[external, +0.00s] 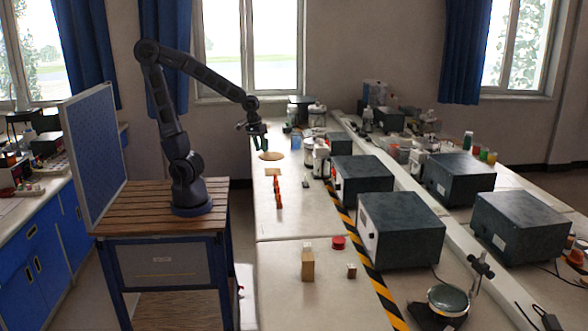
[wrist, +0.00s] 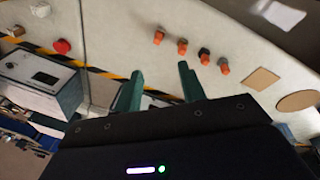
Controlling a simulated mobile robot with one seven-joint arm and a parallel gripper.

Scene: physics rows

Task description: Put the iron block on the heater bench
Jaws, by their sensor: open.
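My gripper (external: 259,142) is open and empty, held above the far part of the white bench. Its two green fingers stand apart in the wrist view (wrist: 160,76). No block is plainly marked as iron. A row of several small orange pieces (external: 278,191) stands on the bench, nearer the camera than my gripper; the wrist view shows a dark-topped piece (wrist: 204,56) among them. A small brown block (external: 351,271) and a taller tan block with a pale top (external: 307,265) stand near the front. I cannot tell which thing is the heater bench.
A flat tan square (external: 273,172) and a tan disc (external: 271,156) lie near the orange row. A red cylinder (external: 338,242) stands near the front blocks. Large dark-topped boxes (external: 400,229) line the right, beyond striped tape (external: 376,279). The bench's left strip is mostly clear.

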